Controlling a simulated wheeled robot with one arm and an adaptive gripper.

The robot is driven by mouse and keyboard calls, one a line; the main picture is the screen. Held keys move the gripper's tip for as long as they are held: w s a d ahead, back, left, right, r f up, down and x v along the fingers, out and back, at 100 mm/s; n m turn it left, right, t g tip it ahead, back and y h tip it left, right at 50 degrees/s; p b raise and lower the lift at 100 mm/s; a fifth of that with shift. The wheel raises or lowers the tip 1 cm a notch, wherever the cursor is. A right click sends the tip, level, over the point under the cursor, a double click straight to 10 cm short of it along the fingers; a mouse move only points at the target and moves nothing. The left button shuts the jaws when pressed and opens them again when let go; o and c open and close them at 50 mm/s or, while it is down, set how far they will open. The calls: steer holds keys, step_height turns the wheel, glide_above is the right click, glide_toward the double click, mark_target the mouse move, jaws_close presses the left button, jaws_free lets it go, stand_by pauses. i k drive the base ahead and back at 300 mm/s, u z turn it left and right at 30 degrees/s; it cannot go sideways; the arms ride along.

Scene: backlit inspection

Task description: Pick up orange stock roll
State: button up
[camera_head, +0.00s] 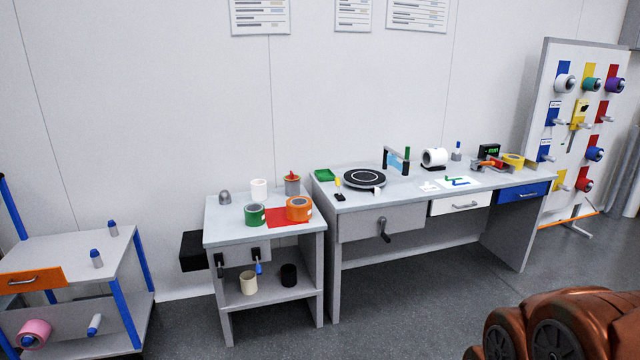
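An orange roll (299,208) lies on its side on the small grey table (232,216) left of the long bench. It sits on the right part of a red mat (283,222), near the table's front right corner. A green roll (255,215) lies to its left, apart from it. A grey container with a red top (292,184) stands just behind it. My gripper is not in view.
A white roll (259,189) and a small grey dome (225,197) stand at the back of the small table. The long bench (413,190) adjoins on the right, with a black turntable (364,179). A blue-legged cart (65,258) stands at left. Grey floor in front is open.

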mark_target(299, 209)
steer(key=i, duration=3.3)
steer(key=u, duration=3.4)
